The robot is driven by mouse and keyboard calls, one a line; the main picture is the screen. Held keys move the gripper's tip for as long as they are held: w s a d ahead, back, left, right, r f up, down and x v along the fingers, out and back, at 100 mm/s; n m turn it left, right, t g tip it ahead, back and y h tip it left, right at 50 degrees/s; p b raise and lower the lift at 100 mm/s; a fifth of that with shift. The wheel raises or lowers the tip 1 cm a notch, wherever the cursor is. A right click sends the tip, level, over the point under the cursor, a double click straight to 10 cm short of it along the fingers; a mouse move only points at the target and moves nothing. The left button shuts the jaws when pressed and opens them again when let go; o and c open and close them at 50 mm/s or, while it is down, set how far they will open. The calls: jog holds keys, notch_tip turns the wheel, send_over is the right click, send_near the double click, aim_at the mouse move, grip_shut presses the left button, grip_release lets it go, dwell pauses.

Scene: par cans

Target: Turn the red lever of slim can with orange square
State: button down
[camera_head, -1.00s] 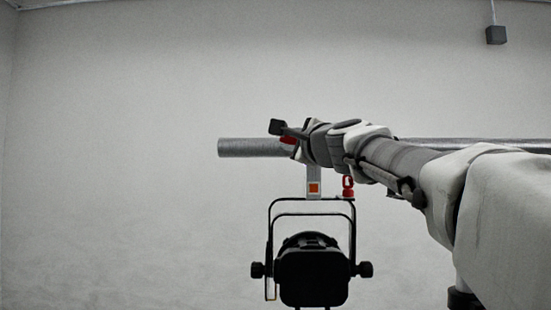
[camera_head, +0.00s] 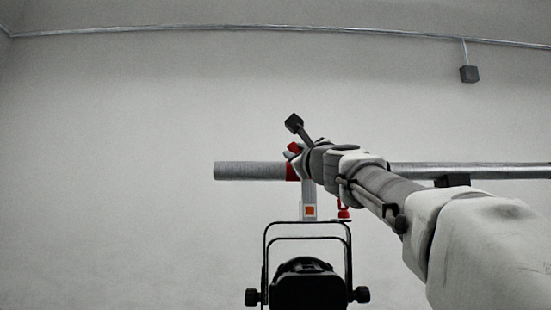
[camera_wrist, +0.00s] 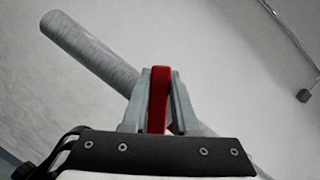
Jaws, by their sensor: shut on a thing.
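The slim can (camera_head: 308,284) is black and hangs from a grey horizontal pipe (camera_head: 245,171) by a grey clamp with an orange square (camera_head: 310,211). The red lever (camera_wrist: 159,98) stands between my gripper's (camera_wrist: 161,85) two grey fingers in the wrist view, and the fingers are shut on it. In the head view a red part (camera_head: 294,148) shows at the front of my gripper, beside the pipe; my wrist hides much of the clamp top.
A small red fitting (camera_head: 344,210) sits right of the orange square, below my arm. A dark box (camera_head: 452,180) is on the pipe farther right. Another dark box (camera_head: 469,74) hangs from a thin rail (camera_head: 300,30) above. The space left of the pipe end is clear.

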dwell(0.3)
jog(key=c, duration=0.7)
grip_release()
jog(key=shift+s, duration=0.1)
jog(key=b+v, duration=0.4)
jog(key=v, duration=1.3)
jog(key=shift+s+f, duration=0.1)
